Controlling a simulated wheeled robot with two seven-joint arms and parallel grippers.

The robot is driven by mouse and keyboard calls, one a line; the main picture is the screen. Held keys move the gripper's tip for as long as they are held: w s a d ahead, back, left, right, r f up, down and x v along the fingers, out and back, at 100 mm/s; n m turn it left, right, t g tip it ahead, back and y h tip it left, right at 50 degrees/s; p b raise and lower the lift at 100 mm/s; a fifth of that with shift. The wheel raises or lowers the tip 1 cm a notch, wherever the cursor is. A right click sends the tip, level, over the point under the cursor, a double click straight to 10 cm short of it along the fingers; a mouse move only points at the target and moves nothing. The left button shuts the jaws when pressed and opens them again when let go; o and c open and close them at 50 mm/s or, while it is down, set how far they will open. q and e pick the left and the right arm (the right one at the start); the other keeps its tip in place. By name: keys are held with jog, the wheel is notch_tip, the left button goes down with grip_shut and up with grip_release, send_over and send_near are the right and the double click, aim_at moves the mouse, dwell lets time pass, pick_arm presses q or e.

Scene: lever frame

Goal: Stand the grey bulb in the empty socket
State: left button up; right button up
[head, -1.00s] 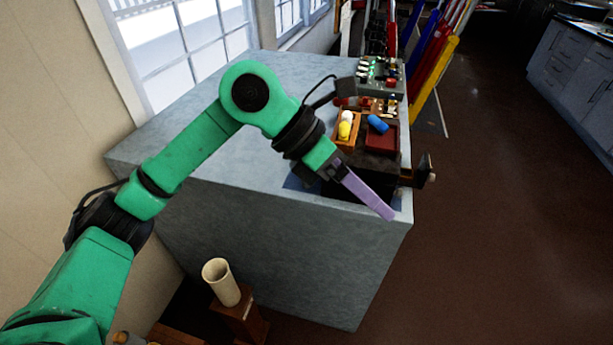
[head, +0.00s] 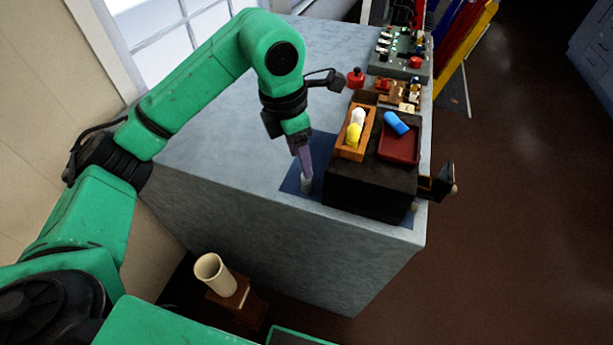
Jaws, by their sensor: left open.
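My left gripper (head: 305,174) points down over a dark blue mat (head: 290,184) on the grey counter, left of a black box. Its lilac fingers are seen nearly edge-on and are open. A small pale grey piece (head: 307,185), perhaps the grey bulb, shows right at the fingertips. It is partly hidden and I cannot tell whether it touches them. A wooden tray (head: 342,152) on the box holds a white bulb-like piece (head: 358,116) and a yellow one (head: 353,135). I cannot make out the empty socket. My right gripper is not in view.
The black box (head: 365,190) has a dark red tray (head: 401,152) with a blue capsule (head: 396,123) and a lever (head: 440,187) on its right side. Behind stand a red knob (head: 355,78) and a button panel (head: 403,57). The counter (head: 225,160) is clear at left.

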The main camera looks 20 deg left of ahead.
aim_at(306, 181)
pick_arm(q)
jog(key=f, duration=0.1)
jog(key=w+f, duration=0.1)
jog(key=shift+d+f+p, duration=0.15)
jog(key=shift+f+p, duration=0.15)
jog(key=shift+f, duration=0.05)
jog(key=f, duration=0.1)
jog(key=f+p, duration=0.1)
jog(key=f, duration=0.1)
jog(key=f+p, duration=0.1)
jog(key=shift+w+d+f, duration=0.15)
jog(key=shift+d, duration=0.15)
jog(key=shift+f, duration=0.4)
grip_shut()
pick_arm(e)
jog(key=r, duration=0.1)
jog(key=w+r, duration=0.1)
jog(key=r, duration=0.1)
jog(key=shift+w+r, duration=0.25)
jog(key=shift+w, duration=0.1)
